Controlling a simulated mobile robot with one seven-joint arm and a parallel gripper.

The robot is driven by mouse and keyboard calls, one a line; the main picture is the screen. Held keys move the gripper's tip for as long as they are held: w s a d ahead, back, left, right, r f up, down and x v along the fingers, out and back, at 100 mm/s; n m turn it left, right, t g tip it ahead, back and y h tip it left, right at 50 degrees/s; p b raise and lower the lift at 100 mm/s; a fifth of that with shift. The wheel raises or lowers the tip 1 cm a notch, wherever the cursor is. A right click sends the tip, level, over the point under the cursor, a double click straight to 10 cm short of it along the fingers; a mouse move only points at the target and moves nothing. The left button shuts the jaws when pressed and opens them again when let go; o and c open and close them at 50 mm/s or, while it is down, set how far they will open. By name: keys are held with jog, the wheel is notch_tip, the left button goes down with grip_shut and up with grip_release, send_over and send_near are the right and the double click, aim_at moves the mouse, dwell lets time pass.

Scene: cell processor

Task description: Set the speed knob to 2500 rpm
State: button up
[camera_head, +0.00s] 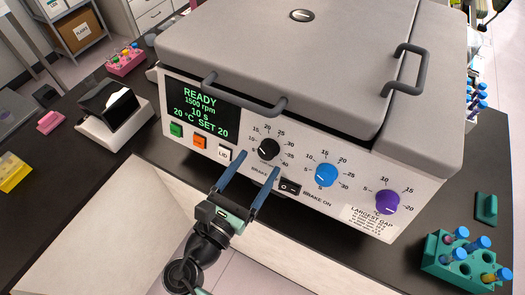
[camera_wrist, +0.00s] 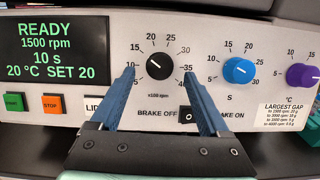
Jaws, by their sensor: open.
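The black speed knob (camera_head: 269,149) is on the white front panel of the cell processor, with a scale marked x100 rpm around it. In the wrist view the knob (camera_wrist: 160,66) has its white mark toward the upper left, near 15. The display (camera_wrist: 52,50) reads READY, 1500 rpm, 10 s, 20 °C SET 20. My gripper (camera_head: 259,161) is open and empty in front of the panel. In the wrist view its blue fingers (camera_wrist: 159,70) show left and right of the knob. In the head view the fingertips appear just below the knob, apparently not touching it.
A blue knob (camera_head: 326,175) and a purple knob (camera_head: 388,202) are to the right. The brake switch (camera_head: 290,188) and LID button (camera_head: 224,154) are close below. Green (camera_head: 176,130) and orange (camera_head: 200,142) buttons are left. The grey lid (camera_head: 290,60) with handles is shut above.

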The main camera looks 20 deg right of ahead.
aim_at(264, 155)
jog(key=shift+x, duration=1.75)
grip_shut()
